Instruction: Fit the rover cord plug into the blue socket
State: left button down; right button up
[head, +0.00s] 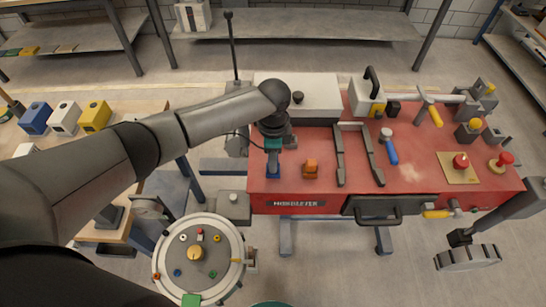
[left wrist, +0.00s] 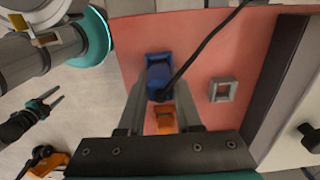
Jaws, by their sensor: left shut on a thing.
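My left gripper (left wrist: 160,100) reaches down over the left end of the red bench. Its fingers are shut on the cord plug, which is too small and covered to make out clearly. A black cord (left wrist: 205,42) runs from the upper right to the fingertips. The blue socket (left wrist: 159,72) stands right at the fingertips; it also shows below the gripper in the head view (head: 273,171). I cannot tell whether plug and socket touch. My right gripper (left wrist: 45,103) shows small at the left of the wrist view, its prongs apart and empty. It is not in the head view.
An orange block (head: 311,168) stands just right of the blue socket. A white box (head: 318,97) stands behind, and a grey forked frame (head: 354,155) lies to the right. A round panel (head: 167,267) is in front, left.

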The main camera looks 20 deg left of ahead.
pick_arm(q)
jog(key=shift+f, duration=0.6)
jog(key=shift+c, duration=0.2)
grip_release()
dwell(0.5)
jog(key=shift+r, duration=0.1)
notch_tip(320, 180, up, 8)
jog(key=p, duration=0.8)
dwell(0.4)
